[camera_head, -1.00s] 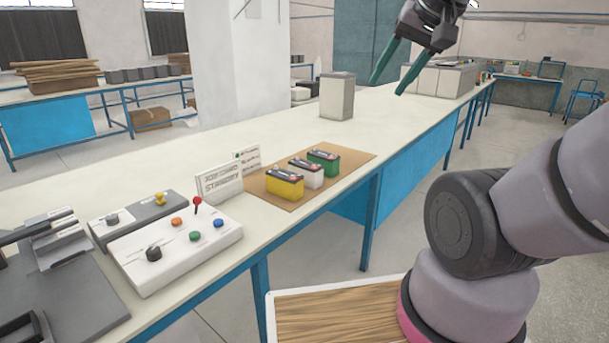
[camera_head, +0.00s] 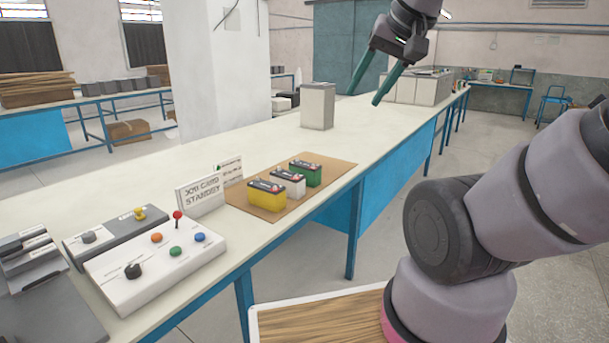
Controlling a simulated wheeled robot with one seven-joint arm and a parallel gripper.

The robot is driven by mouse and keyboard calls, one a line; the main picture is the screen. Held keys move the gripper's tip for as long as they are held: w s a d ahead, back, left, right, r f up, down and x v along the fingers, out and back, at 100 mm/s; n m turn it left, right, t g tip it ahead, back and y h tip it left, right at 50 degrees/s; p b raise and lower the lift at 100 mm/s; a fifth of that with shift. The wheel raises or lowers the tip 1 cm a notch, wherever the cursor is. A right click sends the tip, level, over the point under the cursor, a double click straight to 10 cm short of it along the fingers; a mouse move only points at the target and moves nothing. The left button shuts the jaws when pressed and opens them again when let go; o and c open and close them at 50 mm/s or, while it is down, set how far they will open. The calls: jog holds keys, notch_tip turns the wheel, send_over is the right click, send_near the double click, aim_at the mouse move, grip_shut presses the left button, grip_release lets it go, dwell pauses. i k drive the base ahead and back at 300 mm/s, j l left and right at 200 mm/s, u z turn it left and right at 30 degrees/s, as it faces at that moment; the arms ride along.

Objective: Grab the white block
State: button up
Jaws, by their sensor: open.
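A white block with a dark top (camera_head: 289,184) stands on a brown mat (camera_head: 332,179) on the long workbench. It is the middle one of a row of 3 battery-like blocks. A yellow block (camera_head: 266,198) stands at its near left and a green block (camera_head: 306,175) at its far right. My gripper (camera_head: 368,99) is open and empty, with two green fingers apart. It is raised above the bench, up and to the right of the row in the picture.
A tall grey-white box (camera_head: 317,107) stands behind the mat. Standing cards (camera_head: 201,194) are left of the mat. A white control box (camera_head: 155,262) with coloured knobs and a grey box (camera_head: 114,233) are nearer on the bench.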

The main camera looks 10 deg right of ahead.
aim_at(294, 183)
jog(key=i+j, duration=0.1)
jog(key=i, duration=0.3)
jog(key=i+j+z, duration=0.1)
jog(key=i, duration=0.35)
